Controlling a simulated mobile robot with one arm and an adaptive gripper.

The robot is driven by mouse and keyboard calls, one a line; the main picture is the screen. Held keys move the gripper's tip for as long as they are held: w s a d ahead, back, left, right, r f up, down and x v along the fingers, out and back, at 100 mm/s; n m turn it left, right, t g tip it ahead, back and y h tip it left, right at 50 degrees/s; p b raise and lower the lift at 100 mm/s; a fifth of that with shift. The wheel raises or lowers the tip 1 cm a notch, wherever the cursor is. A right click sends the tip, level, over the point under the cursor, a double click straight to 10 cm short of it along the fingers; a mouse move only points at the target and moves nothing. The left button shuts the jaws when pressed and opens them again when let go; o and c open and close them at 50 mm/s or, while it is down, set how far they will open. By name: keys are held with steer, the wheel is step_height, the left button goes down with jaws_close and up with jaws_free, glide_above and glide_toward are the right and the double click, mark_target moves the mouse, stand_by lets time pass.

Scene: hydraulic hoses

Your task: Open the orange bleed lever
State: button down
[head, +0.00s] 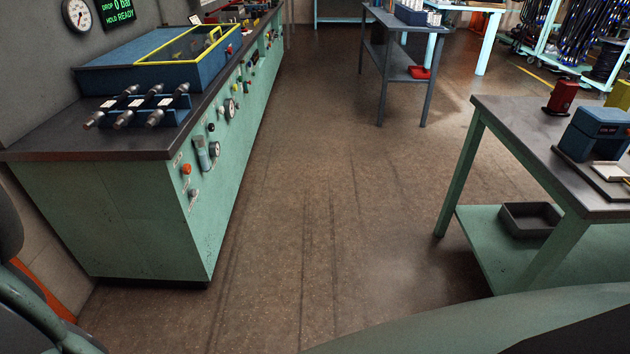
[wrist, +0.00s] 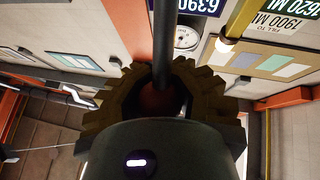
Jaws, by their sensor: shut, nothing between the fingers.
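A small round orange knob (head: 187,169) sits on the front of the green test bench (head: 130,215), near its near corner. I cannot tell whether it is the bleed lever; no orange lever shows clearly. In the wrist view, my gripper (wrist: 158,70) has brown toothed fingers, shut and empty. It points at a wall area with signs, away from the bench front. My gripper does not show in the head view.
A blue test box (head: 150,75) with a yellow-framed lid stands on the bench, with several hose fittings before it. A work table (head: 500,110) stands right, a grey table (head: 395,25) behind. The floor between (head: 310,180) is clear. A gauge (head: 77,15) hangs on the wall.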

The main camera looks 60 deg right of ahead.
steer(key=shift+s+d+f+m+t+b, duration=0.2)
steer(key=shift+s+d+m+t+b, duration=0.15)
steer(key=shift+t+b, duration=0.35)
steer(key=shift+a+r, duration=0.1)
steer(key=c, duration=1.7)
jaws_free()
steer(key=o, duration=1.1)
steer(key=shift+s+r, duration=0.1)
steer(key=shift+r, duration=4.8)
steer(key=shift+c, duration=0.3)
